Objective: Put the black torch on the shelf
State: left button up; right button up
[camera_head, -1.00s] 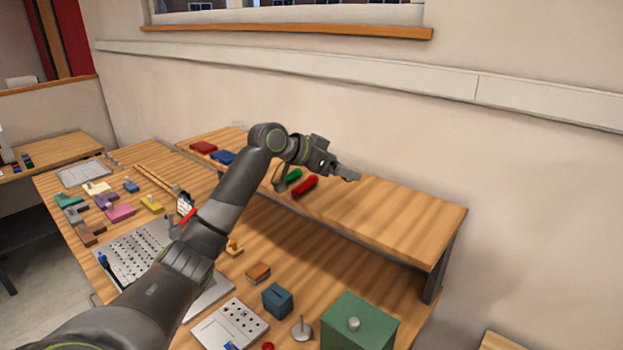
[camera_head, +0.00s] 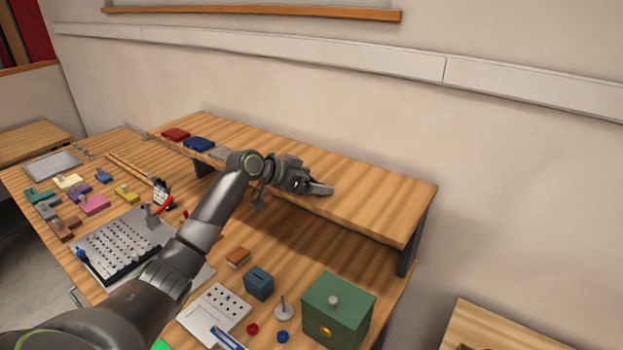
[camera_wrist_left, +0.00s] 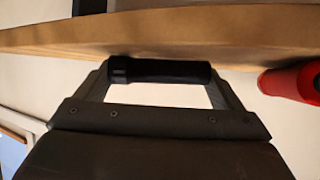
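The black torch (camera_wrist_left: 160,71) shows in the left wrist view as a dark cylinder lying across between the two fingertips of my left gripper (camera_wrist_left: 160,88), which appear closed on its ends. It is right at the edge of the wooden shelf (camera_wrist_left: 160,30); I cannot tell whether it rests on it. A red torch (camera_wrist_left: 296,82) is at the right by the shelf. In the head view my left gripper (camera_head: 318,188) is over the front part of the raised shelf (camera_head: 380,205); the black torch cannot be made out there. My right gripper is out of view.
Red (camera_head: 176,134) and blue (camera_head: 199,144) blocks lie on the shelf's left end. Its right end is clear. Below stand a green box (camera_head: 338,310), a blue box (camera_head: 259,283) and a perforated plate (camera_head: 116,245).

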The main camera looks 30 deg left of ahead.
pick_arm(q)
jog(key=shift+o, duration=0.9)
jog(key=shift+r, duration=0.1)
jog(key=b+v, duration=0.3)
jog(key=v, duration=0.9)
jog(key=shift+b, duration=0.35)
jog(key=shift+a, duration=0.1)
